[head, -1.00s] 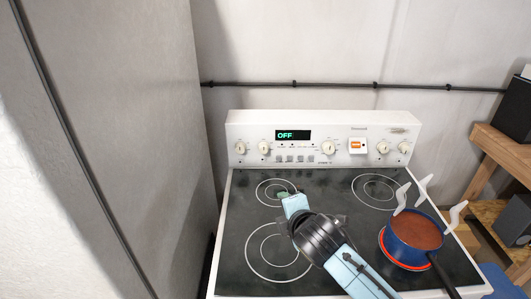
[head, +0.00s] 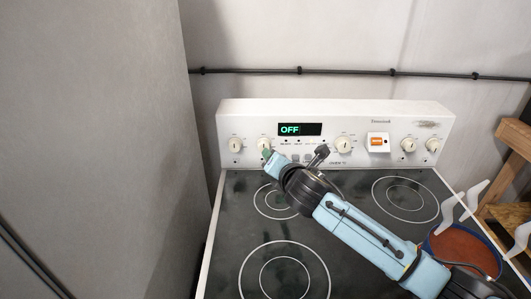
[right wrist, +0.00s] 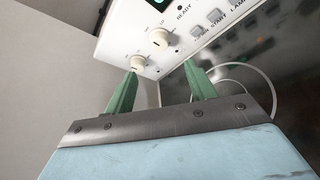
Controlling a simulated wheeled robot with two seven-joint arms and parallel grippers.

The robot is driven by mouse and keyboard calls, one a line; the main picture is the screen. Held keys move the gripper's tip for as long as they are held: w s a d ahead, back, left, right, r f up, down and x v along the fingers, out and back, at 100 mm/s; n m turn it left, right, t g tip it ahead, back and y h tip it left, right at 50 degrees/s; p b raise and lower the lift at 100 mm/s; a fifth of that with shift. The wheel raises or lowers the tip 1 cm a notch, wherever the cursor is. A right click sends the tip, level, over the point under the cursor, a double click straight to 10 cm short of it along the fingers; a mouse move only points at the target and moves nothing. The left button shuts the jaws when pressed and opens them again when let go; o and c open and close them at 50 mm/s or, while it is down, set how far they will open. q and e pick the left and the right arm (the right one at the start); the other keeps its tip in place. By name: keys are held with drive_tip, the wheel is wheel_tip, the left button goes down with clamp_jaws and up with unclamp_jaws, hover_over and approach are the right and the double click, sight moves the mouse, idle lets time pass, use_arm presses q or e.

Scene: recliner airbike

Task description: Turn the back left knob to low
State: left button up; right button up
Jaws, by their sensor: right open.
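Two white knobs sit at the left of the stove's back panel: an outer one (head: 235,145) and an inner one (head: 263,143). I cannot read which is the back left one. My right gripper (head: 266,154) is at the panel, just below the inner knob. In the right wrist view, its green fingers (right wrist: 159,80) are open with nothing between them. There the outer knob (right wrist: 138,62) shows just past the left fingertip, and the inner knob (right wrist: 158,37) shows ahead between the finger lines. Contact cannot be told. My left gripper is not in view.
The panel display (head: 300,129) reads OFF. More knobs (head: 343,145) and an orange-lit switch (head: 377,142) are to the right. A blue pot (head: 466,252) with red contents stands on the right front of the black cooktop (head: 225,230). A grey wall (head: 110,120) rises at the left.

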sight(264, 146)
drive_tip(key=b+x, duration=0.4)
drive_tip(key=x, duration=0.9)
drive_tip(key=shift+b, duration=0.4)
drive_tip(key=shift+a, duration=0.15)
drive_tip(key=c, duration=1)
drive_tip(key=shift+o, duration=0.2)
